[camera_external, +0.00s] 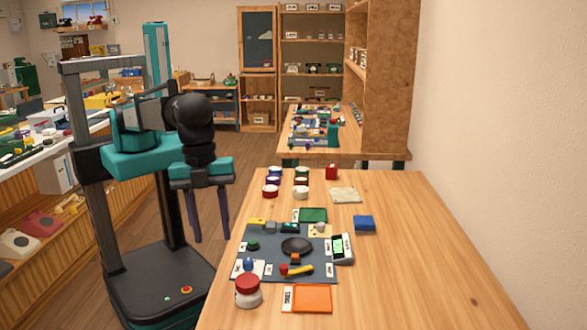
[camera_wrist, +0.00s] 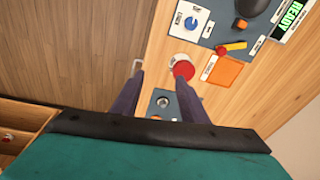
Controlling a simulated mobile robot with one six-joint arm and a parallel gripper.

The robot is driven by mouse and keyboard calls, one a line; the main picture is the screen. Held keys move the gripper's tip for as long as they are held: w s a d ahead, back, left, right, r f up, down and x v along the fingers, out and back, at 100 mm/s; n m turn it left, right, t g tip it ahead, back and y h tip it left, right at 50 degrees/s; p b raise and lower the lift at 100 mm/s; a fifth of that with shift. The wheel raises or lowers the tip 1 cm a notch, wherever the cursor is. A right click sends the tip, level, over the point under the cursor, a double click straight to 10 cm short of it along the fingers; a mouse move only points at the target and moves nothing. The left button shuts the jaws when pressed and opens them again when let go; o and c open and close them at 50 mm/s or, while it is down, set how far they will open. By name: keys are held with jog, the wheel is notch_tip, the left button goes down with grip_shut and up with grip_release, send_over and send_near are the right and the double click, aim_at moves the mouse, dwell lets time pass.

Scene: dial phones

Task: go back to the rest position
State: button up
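My gripper (camera_external: 211,239) hangs pointing down at the left of the near wooden table (camera_external: 430,270), beside its left edge and over the floor side. Its two dark fingers are apart with nothing between them. In the wrist view the open fingers (camera_wrist: 160,76) reach up from the teal body, and a round red-topped container (camera_wrist: 183,69) shows near the right fingertip. The same red and white container (camera_external: 248,291) stands upright on the table's front left corner, apart from my gripper in the external view.
A grey work mat (camera_external: 270,262) holds several small parts, including a dark round piece (camera_external: 297,246). The table's right side is clear.

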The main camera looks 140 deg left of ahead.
jog(key=s+d+f, duration=0.3)
jog(key=d+f, duration=0.4)
jog(key=f, duration=0.2)
jog(key=s+a+f+n+g, duration=0.15)
jog(key=s+a+f, duration=0.25)
jog(key=s+f, duration=0.6)
jog(key=s+a+f+n+g, duration=0.15)
jog(key=s+a+f, duration=0.3)
jog(key=f, duration=0.95)
jog(key=s+a+f+n+g, duration=0.1)
jog(key=s+a+f, duration=0.2)
jog(key=s, duration=0.9)
jog(key=s+a+f+n+g, duration=0.2)
jog(key=s+f, duration=0.6)
jog(key=s, duration=0.5)
jog(key=s+a+f+n+g+p, duration=0.1)
jog(key=s+a+f, duration=0.3)
jog(key=s, duration=0.9)
notch_tip(320, 180, down, 2)
jog(key=shift+n, duration=0.3)
